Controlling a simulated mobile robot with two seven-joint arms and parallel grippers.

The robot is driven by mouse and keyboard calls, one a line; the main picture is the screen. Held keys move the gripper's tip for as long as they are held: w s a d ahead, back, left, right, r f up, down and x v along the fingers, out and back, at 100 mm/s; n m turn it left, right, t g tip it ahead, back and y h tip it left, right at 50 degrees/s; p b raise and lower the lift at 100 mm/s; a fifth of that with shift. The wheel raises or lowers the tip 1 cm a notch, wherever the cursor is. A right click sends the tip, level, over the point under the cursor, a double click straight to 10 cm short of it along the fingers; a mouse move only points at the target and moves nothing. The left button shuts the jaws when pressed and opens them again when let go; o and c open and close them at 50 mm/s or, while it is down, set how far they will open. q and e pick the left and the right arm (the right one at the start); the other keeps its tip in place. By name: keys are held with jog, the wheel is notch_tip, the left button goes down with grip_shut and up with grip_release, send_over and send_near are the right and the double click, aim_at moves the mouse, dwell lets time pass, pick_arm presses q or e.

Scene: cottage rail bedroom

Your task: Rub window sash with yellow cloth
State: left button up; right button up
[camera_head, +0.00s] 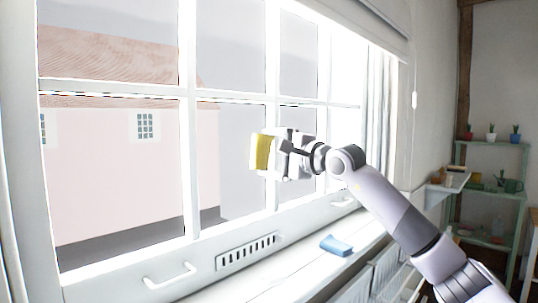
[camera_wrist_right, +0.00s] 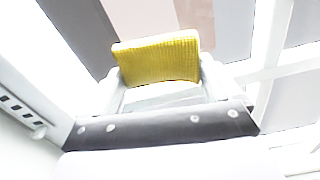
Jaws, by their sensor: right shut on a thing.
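The window sash (camera_head: 188,150) is a white frame with several panes and fills the left and middle of the head view. My right gripper (camera_head: 272,153) is raised in front of the sash, beside an upright bar. It is shut on the yellow cloth (camera_head: 262,152), which faces the window. In the right wrist view the yellow cloth (camera_wrist_right: 158,58) sits between the two fingers, with panes and white bars behind it. I cannot tell whether the cloth touches the sash. My left gripper is not in view.
A blue cloth-like item (camera_head: 336,245) lies on the white sill below the window. Two white handles and a dark vent (camera_head: 247,251) are on the lower rail. A green shelf (camera_head: 490,195) with small potted plants stands at the right.

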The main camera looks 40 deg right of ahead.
jog(key=shift+s+d+r+b, duration=0.1)
jog(key=shift+s+b, duration=0.7)
jog(key=shift+s, duration=0.55)
jog(key=shift+s+d+b, duration=0.1)
jog(key=shift+s+b, duration=0.7)
jog(key=shift+s, duration=0.55)
jog(key=shift+s+d+b, duration=0.1)
jog(key=shift+s+b, duration=0.85)
jog(key=shift+s, duration=0.55)
